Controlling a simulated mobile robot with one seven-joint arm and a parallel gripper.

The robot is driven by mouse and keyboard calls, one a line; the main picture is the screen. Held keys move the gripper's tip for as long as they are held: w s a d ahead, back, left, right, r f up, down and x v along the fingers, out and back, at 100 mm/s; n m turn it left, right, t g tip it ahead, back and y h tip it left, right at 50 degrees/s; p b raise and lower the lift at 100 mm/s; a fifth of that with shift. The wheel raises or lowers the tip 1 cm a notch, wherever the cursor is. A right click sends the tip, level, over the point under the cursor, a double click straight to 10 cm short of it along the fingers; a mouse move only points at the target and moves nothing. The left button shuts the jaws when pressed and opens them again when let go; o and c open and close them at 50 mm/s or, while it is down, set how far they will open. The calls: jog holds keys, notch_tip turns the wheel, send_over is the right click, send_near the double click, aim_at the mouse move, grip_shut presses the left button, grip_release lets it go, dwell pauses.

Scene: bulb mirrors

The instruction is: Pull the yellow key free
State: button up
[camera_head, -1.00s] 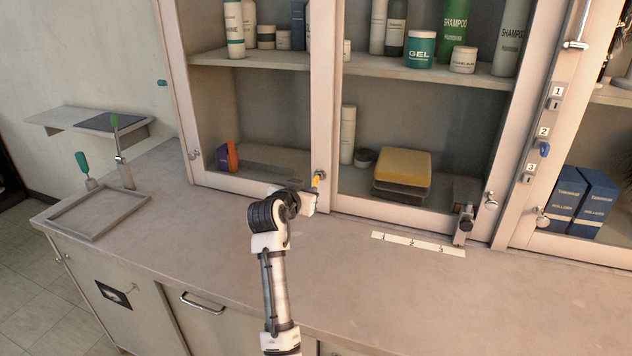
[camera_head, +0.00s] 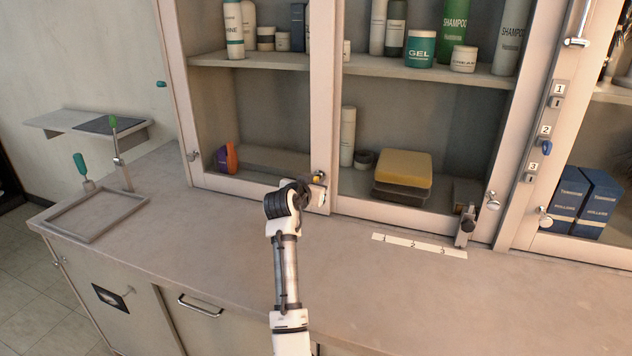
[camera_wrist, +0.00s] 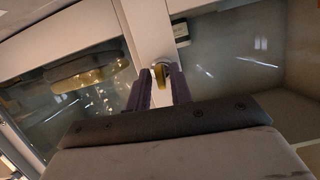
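The yellow key (camera_head: 317,178) is at the lock on the post between the cabinet's two glass doors, mostly hidden by my gripper in the head view. In the wrist view the yellow key (camera_wrist: 160,78) shows against a round metal lock (camera_wrist: 161,66), between my fingers. My gripper (camera_wrist: 160,80) has its two dark fingers apart, one on each side of the key, with a small gap visible. My gripper (camera_head: 316,190) is right in front of the post in the head view. I cannot tell how deep the key sits.
A blue key (camera_head: 545,148) is in a numbered panel (camera_head: 543,130) at the right. A shallow tray (camera_head: 95,222) and green-handled tools (camera_head: 115,130) are at the left. A numbered strip (camera_head: 420,245) lies on the counter (camera_head: 370,290), which is clear in front. Glass doors flank the post.

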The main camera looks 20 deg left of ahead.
grip_shut()
jog(key=shift+s, duration=0.25)
jog(key=s+p, duration=0.1)
jog(key=s, duration=0.7)
jog(key=shift+a, duration=0.15)
dwell(0.7)
jog(key=shift+s, duration=0.1)
